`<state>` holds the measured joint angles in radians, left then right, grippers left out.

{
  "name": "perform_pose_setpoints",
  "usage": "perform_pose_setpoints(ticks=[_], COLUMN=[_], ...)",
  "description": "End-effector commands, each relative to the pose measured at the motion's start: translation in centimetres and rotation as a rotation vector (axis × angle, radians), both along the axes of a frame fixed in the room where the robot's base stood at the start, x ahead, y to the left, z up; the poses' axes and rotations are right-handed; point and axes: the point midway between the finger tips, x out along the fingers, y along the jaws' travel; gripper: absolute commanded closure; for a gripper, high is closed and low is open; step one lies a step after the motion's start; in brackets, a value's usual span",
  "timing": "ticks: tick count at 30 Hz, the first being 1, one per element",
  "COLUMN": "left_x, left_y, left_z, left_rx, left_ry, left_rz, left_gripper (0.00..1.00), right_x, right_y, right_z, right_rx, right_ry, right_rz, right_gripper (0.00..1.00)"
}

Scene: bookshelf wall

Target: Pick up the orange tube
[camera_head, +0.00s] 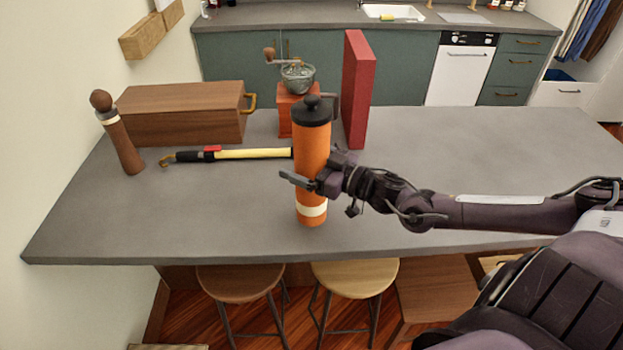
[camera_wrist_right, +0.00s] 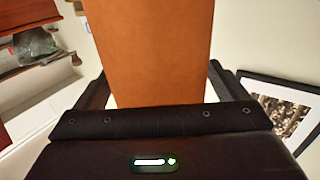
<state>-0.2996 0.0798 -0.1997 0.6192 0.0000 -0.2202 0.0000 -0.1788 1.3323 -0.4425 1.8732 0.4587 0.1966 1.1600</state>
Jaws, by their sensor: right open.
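The orange tube (camera_head: 312,155) stands upright on the grey counter (camera_head: 430,215), with a black knobbed lid and a pale band near its base. My right gripper (camera_head: 305,183) comes in from the right at the tube's lower half, with one dark finger showing across its front. In the right wrist view the orange tube (camera_wrist_right: 155,50) fills the middle, between the two fingers (camera_wrist_right: 158,95), which stand on either side of it. The jaws are open, with the tube between them. Whether a finger touches it, I cannot tell. My left gripper is not in view.
A red book-like box (camera_head: 357,90) and a coffee grinder (camera_head: 297,95) stand behind the tube. A yellow and black stick (camera_head: 235,154), a wooden box (camera_head: 180,115) and a pepper mill (camera_head: 122,140) are to the left. The counter's front left is clear. Stools (camera_head: 355,277) stand below.

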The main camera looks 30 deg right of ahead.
Motion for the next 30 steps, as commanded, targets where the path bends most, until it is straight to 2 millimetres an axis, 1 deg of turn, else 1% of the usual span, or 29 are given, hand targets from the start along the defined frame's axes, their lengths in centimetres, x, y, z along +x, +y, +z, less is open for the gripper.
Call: perform_pose_setpoints(ticks=[3, 15, 16, 25, 28, 30], left_x=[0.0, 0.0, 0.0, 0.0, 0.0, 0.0], left_y=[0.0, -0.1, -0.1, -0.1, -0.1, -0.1], left_z=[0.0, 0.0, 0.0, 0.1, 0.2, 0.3], left_rx=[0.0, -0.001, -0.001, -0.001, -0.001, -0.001], left_ry=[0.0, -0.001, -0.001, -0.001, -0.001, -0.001], left_rz=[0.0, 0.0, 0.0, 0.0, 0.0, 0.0], left_gripper=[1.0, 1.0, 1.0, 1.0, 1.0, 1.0], right_x=[0.0, 0.0, 0.0, 0.0, 0.0, 0.0], right_y=[0.0, 0.0, 0.0, -0.1, -0.1, -0.1], right_z=[0.0, 0.0, 0.1, 0.4, 1.0, 2.0], right_rx=[0.0, 0.0, 0.0, -0.001, -0.004, -0.005], right_ry=[0.001, 0.001, -0.002, -0.002, -0.001, -0.001], right_rz=[0.0, 0.0, 0.0, 0.0, -0.001, 0.001], right_gripper=[0.08, 0.61, 0.62, 0.62, 0.62, 0.62])
